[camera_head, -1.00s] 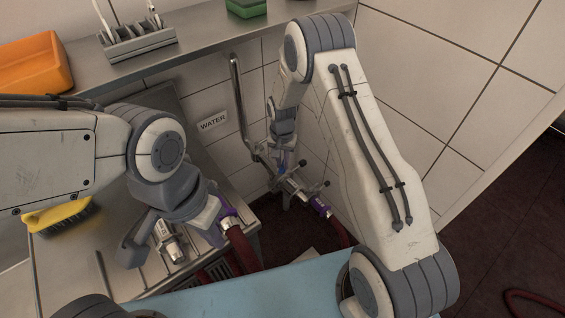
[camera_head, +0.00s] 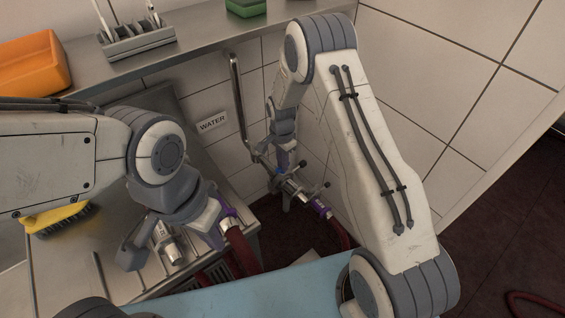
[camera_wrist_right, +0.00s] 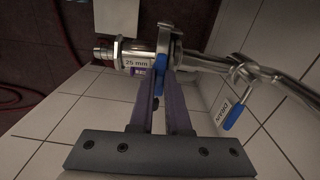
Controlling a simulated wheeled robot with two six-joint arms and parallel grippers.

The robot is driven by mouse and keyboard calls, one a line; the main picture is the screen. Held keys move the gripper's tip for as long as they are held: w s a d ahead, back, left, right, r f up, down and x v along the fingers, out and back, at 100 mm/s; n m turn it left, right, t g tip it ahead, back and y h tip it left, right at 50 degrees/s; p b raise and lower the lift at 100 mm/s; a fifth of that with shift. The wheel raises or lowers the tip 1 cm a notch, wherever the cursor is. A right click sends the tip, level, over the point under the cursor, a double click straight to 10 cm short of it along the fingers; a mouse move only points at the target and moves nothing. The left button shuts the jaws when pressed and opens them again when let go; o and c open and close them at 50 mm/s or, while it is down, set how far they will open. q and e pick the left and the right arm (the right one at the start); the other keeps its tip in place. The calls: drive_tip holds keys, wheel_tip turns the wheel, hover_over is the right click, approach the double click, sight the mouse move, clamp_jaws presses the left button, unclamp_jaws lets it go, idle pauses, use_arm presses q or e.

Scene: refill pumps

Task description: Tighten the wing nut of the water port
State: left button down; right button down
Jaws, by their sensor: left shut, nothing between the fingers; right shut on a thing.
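The water port (camera_head: 291,186) is a metal fitting with a clamp at the foot of a bent steel pipe, below the WATER sign (camera_head: 212,122). My right gripper (camera_head: 282,166) is at this port.
A metal coupling (camera_head: 171,246) lies on the steel drainboard, near a yellow brush (camera_head: 60,218). A blue handle (camera_wrist_right: 236,76) and a DRAIN tag (camera_wrist_right: 219,103) are close to the right fingers. Tiled walls stand close around the port.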

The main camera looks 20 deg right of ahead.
idle(0.3)
drive_tip(key=c, duration=0.9)
unclamp_jaws()
wheel_tip(320, 180, up, 11)
drive_tip(key=shift+a+f+b, duration=0.15)
drive_tip(key=shift+f+b, duration=0.05)
drive_tip(key=shift+b, duration=0.2)
